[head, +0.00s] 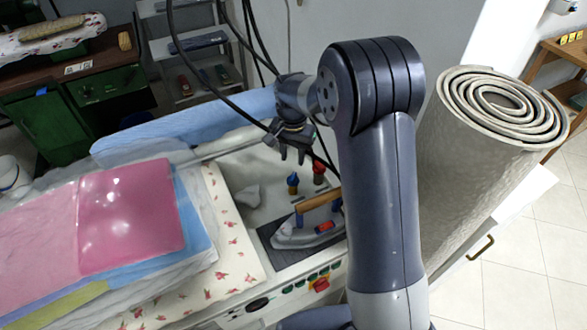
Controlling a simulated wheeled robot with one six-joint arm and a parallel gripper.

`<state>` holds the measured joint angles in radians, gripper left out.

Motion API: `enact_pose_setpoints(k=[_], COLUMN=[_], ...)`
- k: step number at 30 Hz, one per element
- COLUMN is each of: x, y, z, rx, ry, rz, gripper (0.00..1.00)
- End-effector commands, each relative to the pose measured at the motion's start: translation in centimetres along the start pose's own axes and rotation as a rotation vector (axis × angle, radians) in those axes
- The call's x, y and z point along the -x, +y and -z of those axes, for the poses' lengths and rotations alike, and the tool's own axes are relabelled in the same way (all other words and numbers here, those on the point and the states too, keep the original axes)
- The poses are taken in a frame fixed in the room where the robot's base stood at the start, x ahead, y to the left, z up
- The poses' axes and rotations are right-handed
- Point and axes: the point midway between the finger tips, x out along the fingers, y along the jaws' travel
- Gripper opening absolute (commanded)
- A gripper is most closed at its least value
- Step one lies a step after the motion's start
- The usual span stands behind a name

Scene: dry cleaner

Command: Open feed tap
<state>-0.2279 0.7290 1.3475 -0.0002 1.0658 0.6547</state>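Two small taps stand on the grey work surface (255,172) of the ironing station. One has a blue knob (293,180) and the other, to its right, a red knob (319,168). No readable label shows which is the feed tap, and I cannot tell whether either is turned. My gripper (293,158) hangs above and slightly behind the blue knob in the picture, pointing down. Its two dark fingers are apart with nothing visible between them. It appears clear of both taps.
An iron (308,232) with a wooden handle rests on a dark pad near the taps. Folded pink cloth (130,215) lies on the board at left. A large rolled carpet (470,180) stands at right. Black cables hang behind my gripper.

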Motion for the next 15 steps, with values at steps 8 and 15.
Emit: enact_pose_setpoints(k=[8, 15], x=[-5.2, -7.4], y=[0.1, 0.1], z=[-0.1, 0.0], rx=[0.0, 0.0], ry=[-0.003, -0.001], rz=[-0.002, 0.0], gripper=[0.35, 0.35])
